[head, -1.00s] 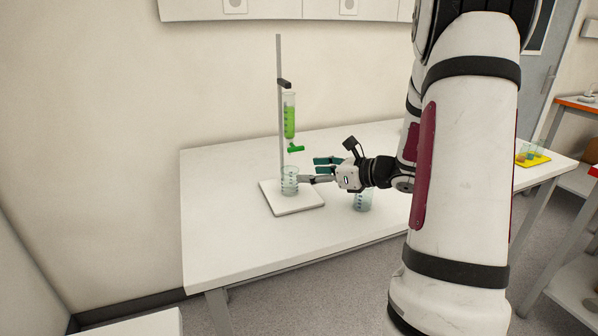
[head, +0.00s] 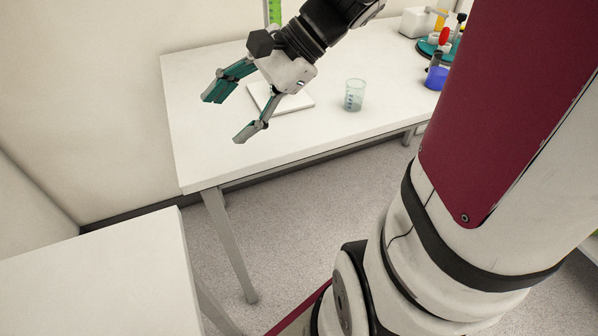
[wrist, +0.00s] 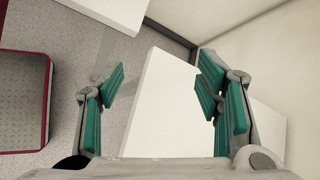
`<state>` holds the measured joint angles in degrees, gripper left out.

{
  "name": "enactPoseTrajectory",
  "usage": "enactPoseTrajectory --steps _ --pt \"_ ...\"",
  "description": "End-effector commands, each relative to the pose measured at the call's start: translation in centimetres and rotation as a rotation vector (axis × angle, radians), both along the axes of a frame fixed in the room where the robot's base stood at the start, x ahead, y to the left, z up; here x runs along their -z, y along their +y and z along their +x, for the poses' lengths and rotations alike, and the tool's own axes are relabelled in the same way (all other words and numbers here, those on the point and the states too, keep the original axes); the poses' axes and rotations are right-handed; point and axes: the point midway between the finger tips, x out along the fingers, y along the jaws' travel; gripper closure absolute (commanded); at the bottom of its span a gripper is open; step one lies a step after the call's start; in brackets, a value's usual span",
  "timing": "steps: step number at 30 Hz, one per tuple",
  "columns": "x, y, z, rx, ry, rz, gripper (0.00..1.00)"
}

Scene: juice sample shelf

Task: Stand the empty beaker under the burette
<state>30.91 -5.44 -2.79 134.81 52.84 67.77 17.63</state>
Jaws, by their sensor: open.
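My gripper (head: 228,114) is open with nothing between its fingers, in the air over the left part of the white table (head: 205,140). The wrist view also shows its teal fingers spread and empty (wrist: 158,86). A clear beaker (head: 354,93) with no visible liquid stands upright on the table, right of the stand's white base plate (head: 296,104). The burette (head: 274,12) with green liquid shows only in part at the top edge.
At the table's far right are a flask with blue liquid (head: 437,77), a teal round piece of equipment (head: 428,47) and a white box (head: 417,22). A second white table (head: 100,275) is at the lower left. Grey floor lies between the tables.

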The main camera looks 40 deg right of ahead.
Motion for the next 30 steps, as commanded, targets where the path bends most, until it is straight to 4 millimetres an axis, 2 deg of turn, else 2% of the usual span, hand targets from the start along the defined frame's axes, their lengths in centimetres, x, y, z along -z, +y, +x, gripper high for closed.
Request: enactPoseTrajectory --steps 1,3,5,9,12,15,19,30 --pt "-0.3 1.9 -2.1 -0.127 -0.03 -0.091 0.41" --pt "-0.1 3.6 -5.2 -0.3 -0.066 -0.221 0.41" --pt "0.0 4.4 -7.7 -0.444 -0.102 -0.332 0.41" --pt "0.5 4.4 -12.7 -0.764 -0.193 -0.593 0.41" --pt "0.7 3.5 -15.2 -0.951 -0.257 -0.761 0.41" --pt "0.7 2.4 -16.6 -1.086 -0.304 -0.893 0.41" --pt "0.6 1.3 -17.3 -1.183 -0.34 -0.995 0.41" --pt "0.6 0.9 -17.5 -1.21 -0.346 -1.025 0.41"
